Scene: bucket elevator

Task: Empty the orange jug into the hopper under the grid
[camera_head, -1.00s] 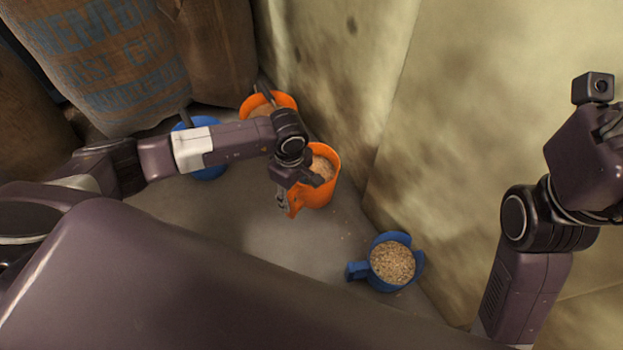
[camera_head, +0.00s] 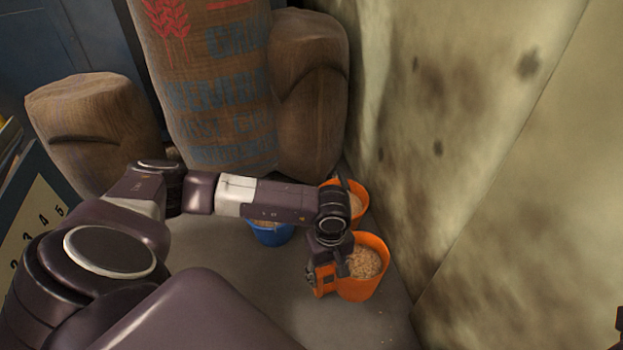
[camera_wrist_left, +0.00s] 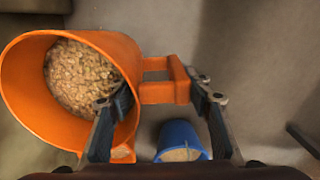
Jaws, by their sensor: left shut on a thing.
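The orange jug (camera_head: 372,287), filled with pale grain, is beside the wall in the head view. It fills the left of the left wrist view (camera_wrist_left: 35,90), where its handle (camera_wrist_left: 178,92) points right. My left gripper (camera_head: 326,276) is shut on this handle, with one finger on each side in the left wrist view (camera_wrist_left: 163,94). I cannot tell whether the jug touches the floor. The hopper and the grid do not show.
A second orange jug (camera_head: 357,196) with grain stands just behind, close to the wall (camera_head: 470,150). A blue jug (camera_head: 270,236) stands left of it, partly under my left arm. Large sacks (camera_head: 210,80) line the back. Floor (camera_head: 235,285) is clear at front left.

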